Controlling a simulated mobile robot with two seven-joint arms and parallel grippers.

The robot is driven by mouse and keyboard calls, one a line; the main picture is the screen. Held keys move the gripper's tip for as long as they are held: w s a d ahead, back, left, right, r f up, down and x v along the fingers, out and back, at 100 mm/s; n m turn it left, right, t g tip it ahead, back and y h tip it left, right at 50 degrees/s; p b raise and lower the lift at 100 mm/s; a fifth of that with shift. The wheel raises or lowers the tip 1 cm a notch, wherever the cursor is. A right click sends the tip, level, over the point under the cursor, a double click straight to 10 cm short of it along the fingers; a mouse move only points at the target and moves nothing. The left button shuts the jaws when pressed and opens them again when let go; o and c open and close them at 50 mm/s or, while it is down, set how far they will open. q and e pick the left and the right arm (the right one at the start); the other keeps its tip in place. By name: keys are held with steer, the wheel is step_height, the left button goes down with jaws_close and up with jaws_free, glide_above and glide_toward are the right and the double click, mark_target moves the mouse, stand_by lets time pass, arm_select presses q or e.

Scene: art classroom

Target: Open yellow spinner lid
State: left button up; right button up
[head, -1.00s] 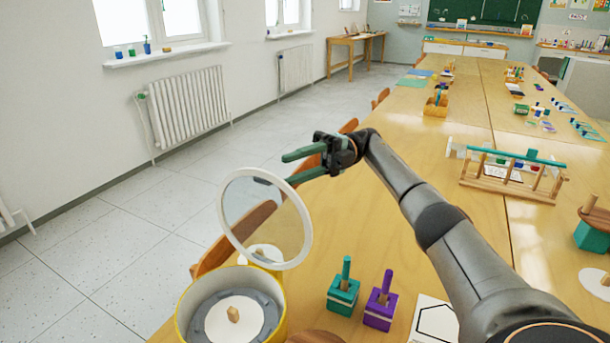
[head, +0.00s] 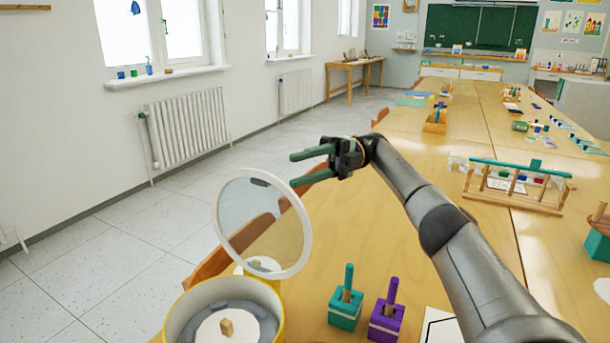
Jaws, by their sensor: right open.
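The yellow spinner (head: 279,335) is a round yellow tub at the bottom of the head view, with a white disc and a small wooden knob inside. Its lid (head: 262,222), a clear disc with a white rim, stands raised and tilted at the tub's far side, leaving the tub's top uncovered. My right gripper (head: 293,170) is open and empty, above and right of the lid's upper edge in the picture, its fingers pointing left. It appears apart from the lid. My left gripper is not in view.
Teal (head: 345,308) and purple (head: 386,318) block stands with upright pegs are right of the spinner on the wooden table (head: 400,255). A wooden rack with a teal bar (head: 515,184) stands farther right. Floor lies left of the table.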

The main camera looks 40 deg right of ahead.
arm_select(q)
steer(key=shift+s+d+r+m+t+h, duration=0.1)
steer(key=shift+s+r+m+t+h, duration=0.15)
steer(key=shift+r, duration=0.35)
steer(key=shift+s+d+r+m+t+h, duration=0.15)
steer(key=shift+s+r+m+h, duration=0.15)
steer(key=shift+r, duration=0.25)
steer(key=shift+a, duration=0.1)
